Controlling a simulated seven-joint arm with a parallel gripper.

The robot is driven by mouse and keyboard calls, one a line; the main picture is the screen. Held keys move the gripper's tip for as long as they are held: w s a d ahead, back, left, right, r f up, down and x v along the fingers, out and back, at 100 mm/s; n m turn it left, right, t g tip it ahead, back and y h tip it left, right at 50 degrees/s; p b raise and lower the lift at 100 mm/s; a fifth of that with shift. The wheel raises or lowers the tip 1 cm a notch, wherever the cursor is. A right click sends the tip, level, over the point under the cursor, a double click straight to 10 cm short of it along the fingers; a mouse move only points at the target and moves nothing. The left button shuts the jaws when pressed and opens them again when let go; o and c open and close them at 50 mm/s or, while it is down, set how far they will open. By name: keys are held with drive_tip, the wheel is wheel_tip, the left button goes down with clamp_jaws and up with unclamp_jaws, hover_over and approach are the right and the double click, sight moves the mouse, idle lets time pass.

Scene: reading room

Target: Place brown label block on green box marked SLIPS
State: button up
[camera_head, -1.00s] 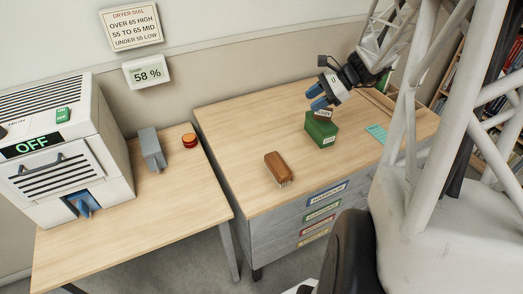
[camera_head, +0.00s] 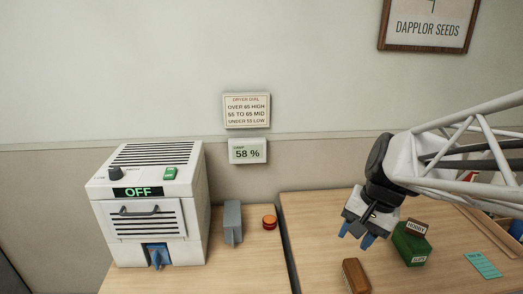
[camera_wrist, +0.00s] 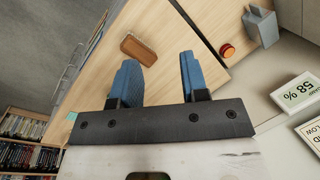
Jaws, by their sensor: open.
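The brown label block (camera_head: 416,228), with a pale lettered face, sits on top of the green box (camera_head: 408,246) at the right of the head view. The box has a small white label on its front, apparently SLIPS. My gripper (camera_head: 355,236) is open, its blue fingers empty, to the left of the box and apart from it. In the wrist view my gripper (camera_wrist: 158,62) also shows open, with nothing between the fingers. The box and block are not seen in the wrist view.
A wooden brush (camera_head: 354,276) lies on the desk near my gripper; it also shows in the wrist view (camera_wrist: 138,49). A white dryer (camera_head: 150,200) reading OFF, a grey block (camera_head: 232,222) and a red-orange button (camera_head: 269,222) stand left. A teal card (camera_head: 483,265) lies right.

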drive_tip(key=s+a+r+n+t+h, duration=0.1)
drive_tip(key=s+a+n+h, duration=0.1)
drive_tip(key=s+a+n, duration=0.3)
drive_tip(key=shift+s+r+n+t+h, duration=0.3)
drive_tip(key=shift+s+n, duration=0.5)
drive_tip(key=shift+s, duration=0.8)
drive_tip(key=shift+a+f, duration=0.1)
